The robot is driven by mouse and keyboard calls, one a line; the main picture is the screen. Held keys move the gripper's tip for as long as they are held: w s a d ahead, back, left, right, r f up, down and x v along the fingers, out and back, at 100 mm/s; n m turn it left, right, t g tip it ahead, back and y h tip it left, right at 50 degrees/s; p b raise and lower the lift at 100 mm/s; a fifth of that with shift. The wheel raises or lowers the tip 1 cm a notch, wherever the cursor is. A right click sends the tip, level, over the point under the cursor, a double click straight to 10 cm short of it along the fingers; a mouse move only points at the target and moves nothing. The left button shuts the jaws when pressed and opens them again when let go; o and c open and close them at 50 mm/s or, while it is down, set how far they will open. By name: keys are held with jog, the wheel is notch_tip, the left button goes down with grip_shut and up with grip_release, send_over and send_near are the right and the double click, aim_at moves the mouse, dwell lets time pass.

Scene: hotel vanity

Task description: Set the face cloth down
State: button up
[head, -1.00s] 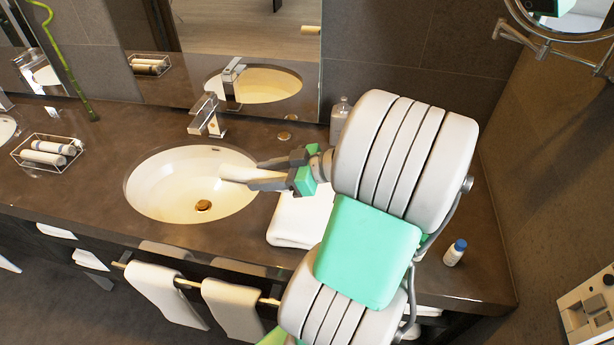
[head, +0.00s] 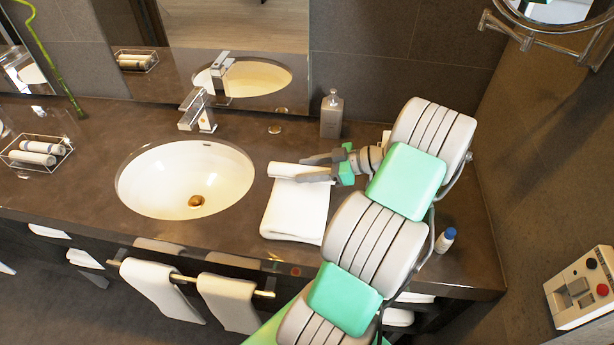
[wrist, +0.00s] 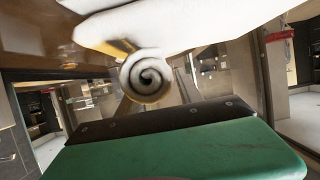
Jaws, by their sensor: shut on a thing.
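The face cloth (head: 287,170) is a white roll held at the fingertips of my gripper (head: 318,169) in the head view. In the wrist view the rolled cloth (wrist: 150,78) shows end-on as a spiral. My gripper is shut on it. The roll appears over the back edge of a folded white towel (head: 296,212) that lies on the counter right of the sink. In the wrist view the white towel (wrist: 165,25) is close to the roll. I cannot tell whether they touch.
The sink basin (head: 185,180) with its faucet (head: 197,110) is left of the towel. A soap dispenser (head: 332,115) stands behind my gripper. A small blue-capped bottle (head: 446,240) stands at right. A wire basket (head: 38,150) holds rolls at far left.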

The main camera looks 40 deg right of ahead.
jog(key=shift+f, duration=0.9)
jog(key=shift+r, duration=0.15)
jog(key=o, duration=1.3)
